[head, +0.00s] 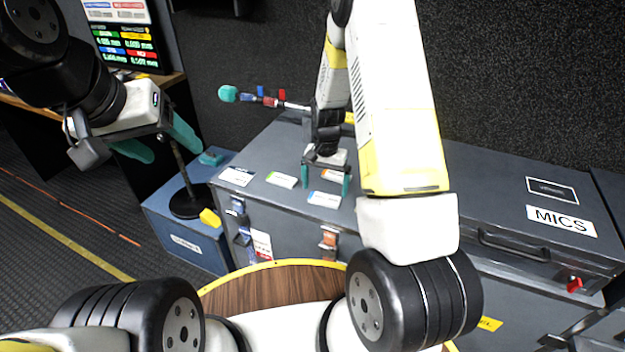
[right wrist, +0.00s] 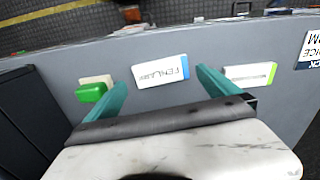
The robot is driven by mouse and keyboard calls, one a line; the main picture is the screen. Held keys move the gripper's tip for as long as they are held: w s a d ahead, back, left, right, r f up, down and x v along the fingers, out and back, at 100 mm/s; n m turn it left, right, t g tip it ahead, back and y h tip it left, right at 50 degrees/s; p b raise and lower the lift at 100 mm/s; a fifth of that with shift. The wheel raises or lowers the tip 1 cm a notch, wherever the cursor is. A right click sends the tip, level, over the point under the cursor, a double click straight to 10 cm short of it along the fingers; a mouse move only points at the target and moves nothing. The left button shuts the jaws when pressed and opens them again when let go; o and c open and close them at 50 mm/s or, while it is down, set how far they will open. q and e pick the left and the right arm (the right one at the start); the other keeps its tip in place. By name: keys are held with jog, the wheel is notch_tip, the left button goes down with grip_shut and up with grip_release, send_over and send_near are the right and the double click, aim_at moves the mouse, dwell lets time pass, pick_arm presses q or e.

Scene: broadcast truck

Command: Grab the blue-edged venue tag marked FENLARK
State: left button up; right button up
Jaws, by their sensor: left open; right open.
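The blue-edged FENLARK tag (right wrist: 160,72) lies flat on the grey case, with its blue edge at the right in the right wrist view. In the head view a blue-edged white tag (head: 324,200) lies near the case's front edge, its print too small to read. My right gripper (head: 326,180) is open and empty above the case top, just behind that tag. In the right wrist view the tag shows between and beyond the fingertips (right wrist: 163,80), untouched. My left gripper (head: 172,152) is open and empty over the blue box at the left.
A bright green object (right wrist: 92,91) sits near one finger. A black-based stand (head: 190,203) stands on the blue box (head: 180,235). A round wooden table (head: 270,292) is in front.

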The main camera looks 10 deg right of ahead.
aim_at(324, 199)
notch_tip(324, 199, down, 4)
jog(key=shift+a+f, duration=0.1)
jog(key=shift+f, duration=0.15)
jog(key=shift+c, duration=0.2)
jog(key=c, duration=1)
jog(key=shift+r, duration=0.1)
jog(key=shift+c, duration=0.2)
